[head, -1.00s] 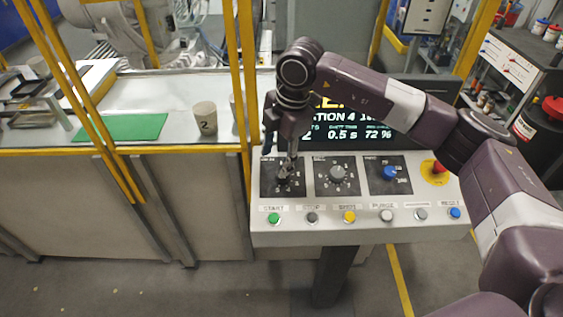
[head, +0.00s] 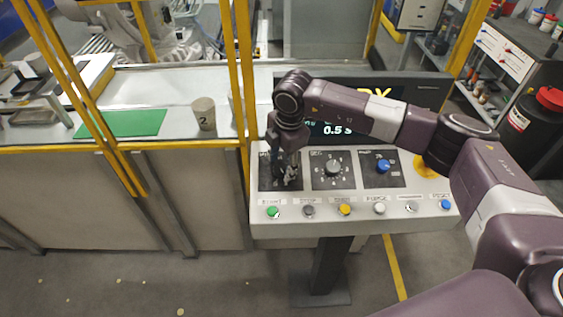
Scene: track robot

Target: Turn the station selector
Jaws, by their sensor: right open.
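The grey-white control console (head: 300,230) stands in the middle of the head view. Its leftmost black dial plate (head: 264,184) appears to be the station selector's, though its label is too small to read. My right gripper (head: 287,178) is open and points down over this plate, its fingertips at the knob. The knob is mostly hidden by the gripper, and I cannot tell whether the fingers touch it. My left gripper is out of view.
A grey knob (head: 333,168) and a blue knob (head: 382,166) sit to the right. Several push buttons line the front, including green START (head: 272,211). A display (head: 400,93) stands behind, partly covered by my right arm. A yellow fence post (head: 242,70) rises close on the left.

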